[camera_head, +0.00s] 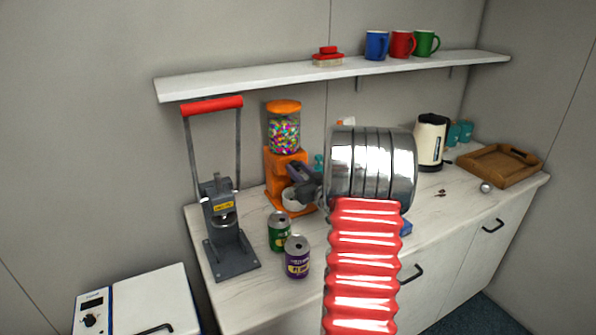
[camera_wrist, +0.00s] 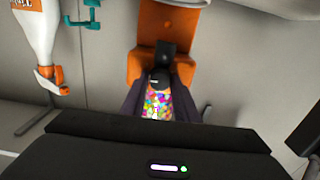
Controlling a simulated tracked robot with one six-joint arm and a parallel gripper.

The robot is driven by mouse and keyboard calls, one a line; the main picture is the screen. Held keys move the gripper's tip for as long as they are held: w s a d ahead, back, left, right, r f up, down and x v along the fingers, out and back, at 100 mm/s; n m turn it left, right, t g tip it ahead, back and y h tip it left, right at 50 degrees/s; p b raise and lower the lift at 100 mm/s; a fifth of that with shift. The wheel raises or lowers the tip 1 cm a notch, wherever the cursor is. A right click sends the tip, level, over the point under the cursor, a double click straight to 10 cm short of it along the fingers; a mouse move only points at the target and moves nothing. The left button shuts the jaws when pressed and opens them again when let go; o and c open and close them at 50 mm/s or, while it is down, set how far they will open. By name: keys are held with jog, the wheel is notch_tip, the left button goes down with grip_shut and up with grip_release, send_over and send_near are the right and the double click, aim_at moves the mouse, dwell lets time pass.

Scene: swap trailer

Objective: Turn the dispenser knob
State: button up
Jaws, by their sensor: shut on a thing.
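The orange dispenser (camera_head: 284,160) stands on the counter against the back wall, its clear jar (camera_head: 284,131) full of coloured candies. In the wrist view its orange body (camera_wrist: 168,28) is at the top, with candies (camera_wrist: 158,104) showing between my fingers. The dark dispenser knob (camera_wrist: 160,80) sits between the fingertips of my gripper (camera_wrist: 161,74), which is shut on it. In the head view my gripper (camera_head: 300,178) reaches the dispenser's front from the right and hides the knob. A white cup (camera_head: 292,200) stands at the dispenser's foot, partly hidden.
A grey can press with a red handle (camera_head: 212,104) stands left of the dispenser. A green can (camera_head: 279,232) and a purple can (camera_head: 297,258) stand in front. A shelf (camera_head: 270,76) with mugs hangs above. A kettle (camera_head: 431,142) and wooden tray (camera_head: 497,164) are at right.

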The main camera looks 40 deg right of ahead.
jog(key=m, duration=0.6)
jog(key=shift+f, duration=0.15)
jog(key=shift+s, duration=0.1)
dwell(0.4)
jog(key=o, duration=1)
jog(key=shift+d, duration=0.1)
jog(key=shift+o, duration=0.2)
jog(key=v, duration=1.4)
